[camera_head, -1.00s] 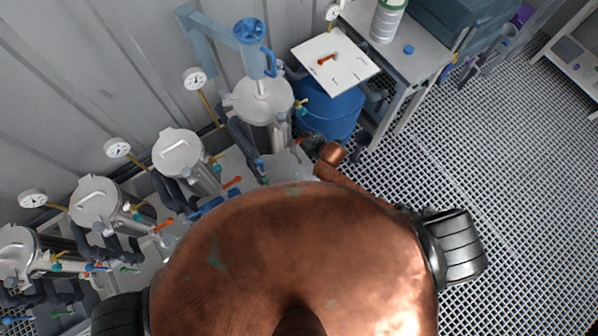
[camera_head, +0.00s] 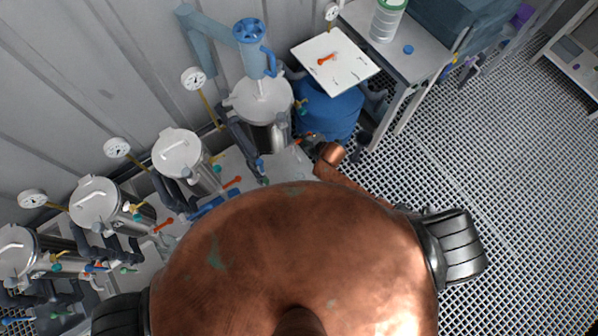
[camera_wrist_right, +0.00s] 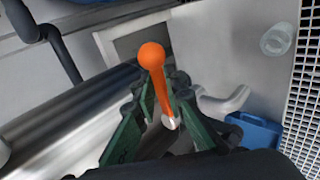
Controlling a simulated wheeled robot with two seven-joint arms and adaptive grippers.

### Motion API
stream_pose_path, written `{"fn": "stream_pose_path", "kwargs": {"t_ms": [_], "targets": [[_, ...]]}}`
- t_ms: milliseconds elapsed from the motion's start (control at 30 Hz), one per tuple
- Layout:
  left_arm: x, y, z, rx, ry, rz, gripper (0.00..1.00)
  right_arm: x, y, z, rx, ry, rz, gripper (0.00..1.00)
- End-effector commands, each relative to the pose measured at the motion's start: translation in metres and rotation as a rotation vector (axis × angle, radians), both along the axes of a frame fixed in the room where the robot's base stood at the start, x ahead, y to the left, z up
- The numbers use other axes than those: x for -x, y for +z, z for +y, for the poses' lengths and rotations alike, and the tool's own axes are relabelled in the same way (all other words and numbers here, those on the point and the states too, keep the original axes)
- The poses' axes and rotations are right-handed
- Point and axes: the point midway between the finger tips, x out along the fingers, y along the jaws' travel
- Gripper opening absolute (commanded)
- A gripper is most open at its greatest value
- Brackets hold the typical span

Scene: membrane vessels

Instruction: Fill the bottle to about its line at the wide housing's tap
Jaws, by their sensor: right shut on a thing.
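The wide housing (camera_head: 262,102) is the large steel vessel with a white lid, just left of the blue drum in the head view. My right gripper (camera_head: 307,142) is at its lower right side, small and partly hidden by my arm. In the right wrist view its green-padded fingers (camera_wrist_right: 165,115) are shut around the orange tap lever (camera_wrist_right: 154,65), whose ball end sticks out past them. A pale curved spout (camera_wrist_right: 232,101) shows to the right of the lever. A clear round vessel (camera_wrist_right: 277,40), perhaps the bottle, is at upper right; no fill line or level can be read. My left gripper is not in view.
A blue drum (camera_head: 333,116) with a white board (camera_head: 335,62) on top stands right of the housing. Narrower steel housings (camera_head: 180,153) with gauges line the wall at left. A blue object (camera_wrist_right: 255,131) lies below the spout. Grating floor at right is clear.

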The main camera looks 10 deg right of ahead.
Motion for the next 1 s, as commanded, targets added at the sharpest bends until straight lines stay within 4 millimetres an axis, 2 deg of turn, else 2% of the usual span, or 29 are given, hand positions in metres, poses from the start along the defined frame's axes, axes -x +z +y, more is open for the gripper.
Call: {"fn": "stream_pose_path", "kwargs": {"t_ms": [133, 267, 600, 1000], "targets": [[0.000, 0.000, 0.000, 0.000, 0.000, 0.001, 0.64, 0.002, -0.001, 0.001, -0.003, -0.016, 0.002, 0.00], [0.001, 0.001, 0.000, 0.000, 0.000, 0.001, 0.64, 0.008, -0.002, 0.002, -0.006, -0.102, 0.005, 0.00], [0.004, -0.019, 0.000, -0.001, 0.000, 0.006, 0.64, 0.021, -0.004, 0.000, -0.004, -0.372, 0.005, 0.00], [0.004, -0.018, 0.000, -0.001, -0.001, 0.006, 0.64, 0.022, -0.001, -0.001, 0.000, -0.393, 0.003, 0.00]]}}
